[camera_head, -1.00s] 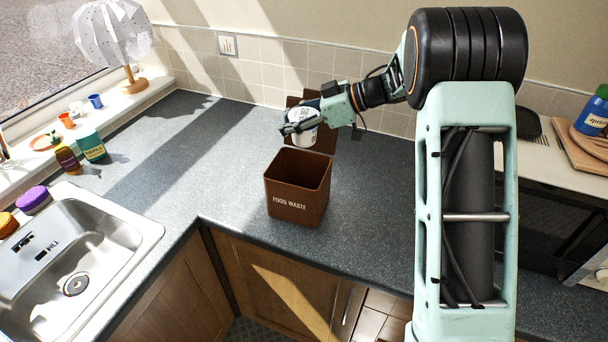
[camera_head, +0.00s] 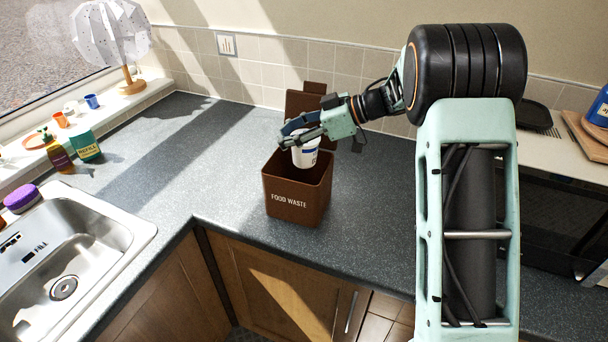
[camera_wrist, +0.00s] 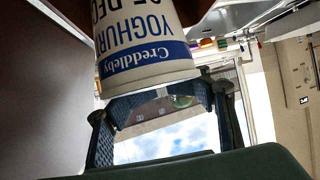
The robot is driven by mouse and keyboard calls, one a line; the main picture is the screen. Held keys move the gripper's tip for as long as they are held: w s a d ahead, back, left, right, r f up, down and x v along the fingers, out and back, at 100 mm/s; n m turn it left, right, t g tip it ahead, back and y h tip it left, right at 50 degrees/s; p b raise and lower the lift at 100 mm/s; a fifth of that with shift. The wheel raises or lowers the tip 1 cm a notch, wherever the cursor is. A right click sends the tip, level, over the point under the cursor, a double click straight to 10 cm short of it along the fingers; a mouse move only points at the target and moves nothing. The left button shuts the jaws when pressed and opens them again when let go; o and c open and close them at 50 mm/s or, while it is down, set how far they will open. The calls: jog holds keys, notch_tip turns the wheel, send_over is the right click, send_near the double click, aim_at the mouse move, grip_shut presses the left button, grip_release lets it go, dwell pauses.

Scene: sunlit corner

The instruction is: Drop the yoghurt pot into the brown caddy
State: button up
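The white yoghurt pot (camera_head: 306,154) with a blue label is upright in the air over the mouth of the brown caddy (camera_head: 292,198), marked FOOD WASTE. Its base looks near the caddy's rim; how deep it is, I cannot tell. My gripper (camera_head: 287,136) is just above the pot. The caddy's lid (camera_head: 303,103) stands open at the back.
A sink (camera_head: 95,225) is at the left. A green box (camera_head: 86,147) and a pump bottle (camera_head: 58,154) stand near the window sill, with a lamp (camera_head: 125,50) behind. The worktop left of the caddy is clear.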

jog(key=o, duration=0.7)
jog(key=v, duration=1.2)
